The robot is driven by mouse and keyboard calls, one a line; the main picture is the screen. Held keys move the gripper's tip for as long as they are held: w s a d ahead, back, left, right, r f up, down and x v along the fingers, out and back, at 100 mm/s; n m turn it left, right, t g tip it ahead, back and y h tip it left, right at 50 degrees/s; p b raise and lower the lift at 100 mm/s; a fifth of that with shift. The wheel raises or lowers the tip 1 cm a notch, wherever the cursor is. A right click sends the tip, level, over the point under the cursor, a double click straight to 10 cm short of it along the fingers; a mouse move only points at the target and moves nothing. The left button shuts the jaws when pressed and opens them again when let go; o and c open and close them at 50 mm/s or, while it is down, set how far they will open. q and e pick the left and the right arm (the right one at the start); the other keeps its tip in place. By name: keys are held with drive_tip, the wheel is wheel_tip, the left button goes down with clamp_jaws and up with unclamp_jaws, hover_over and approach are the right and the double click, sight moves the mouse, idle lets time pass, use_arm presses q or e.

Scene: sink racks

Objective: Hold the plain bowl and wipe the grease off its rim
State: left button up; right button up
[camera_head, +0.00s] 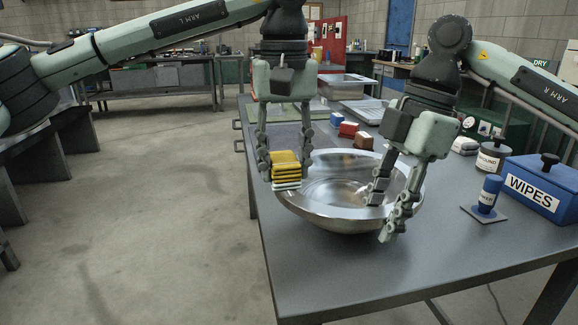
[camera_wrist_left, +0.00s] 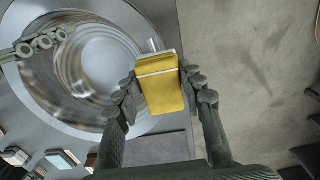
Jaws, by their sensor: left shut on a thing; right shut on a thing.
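The plain bowl (camera_head: 335,188) is wide, shiny metal, and rests on the grey table. In the left wrist view the bowl (camera_wrist_left: 85,75) fills the upper left. My left gripper (camera_head: 286,164) is shut on a yellow folded cloth (camera_head: 285,160) with pale edges, at the bowl's left rim. The cloth (camera_wrist_left: 160,88) overlaps the rim in the left wrist view; I cannot tell whether it touches. My right gripper (camera_head: 384,213) is shut on the bowl's right rim, one finger inside and one outside. I cannot make out grease on the rim.
Several small blocks, including a red one (camera_head: 348,130), lie behind the bowl. The table's front (camera_head: 380,280) is clear. Its left edge is close to the bowl.

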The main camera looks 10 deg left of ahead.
use_arm(q)
drive_tip(key=shift+w+a, duration=0.3)
drive_tip(key=shift+w, duration=0.25)
drive_tip(key=shift+w+a, duration=0.25)
drive_tip(key=shift+w, duration=0.3)
drive_tip(key=shift+w+r, duration=0.15)
drive_tip(key=shift+r, duration=3.95)
use_arm(e)
drive_tip(key=shift+f, duration=0.1)
drive_tip(key=o, duration=1.1)
drive_tip(key=shift+o, duration=0.3)
